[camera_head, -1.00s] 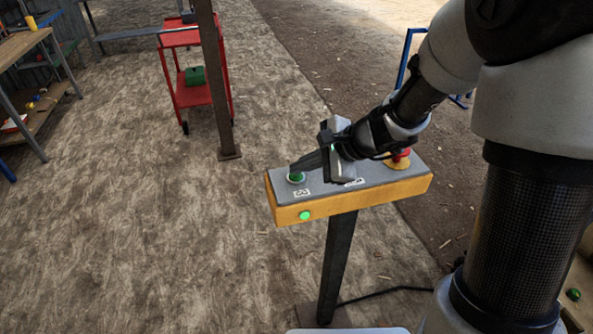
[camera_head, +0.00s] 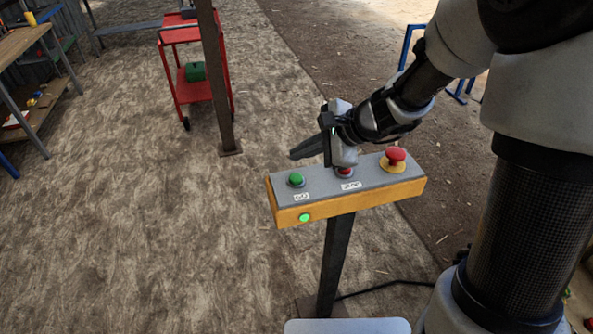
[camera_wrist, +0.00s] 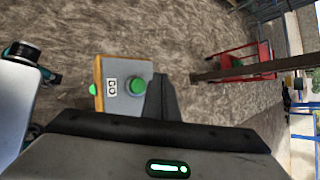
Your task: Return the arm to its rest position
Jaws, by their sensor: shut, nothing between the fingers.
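My gripper (camera_head: 297,155) is shut and empty. It hangs in the air above the control box (camera_head: 343,194), apart from the green button (camera_head: 296,179). The box has a grey top and a yellow side and stands on a dark post. A red button (camera_head: 344,172) by a STOP label is partly hidden behind my gripper. A red mushroom button (camera_head: 395,155) on a yellow base sits at the right end. A green light (camera_head: 305,217) glows on the front side. In the wrist view the green button (camera_wrist: 135,85) and its GO label show beside my shut fingers (camera_wrist: 163,97).
A brown steel post (camera_head: 217,80) stands behind the box to the left. A red cart (camera_head: 190,88) with a green box is beyond it. A wooden workbench (camera_head: 24,43) is at far left. A blue frame (camera_head: 409,45) stands behind my arm. The floor at left is open.

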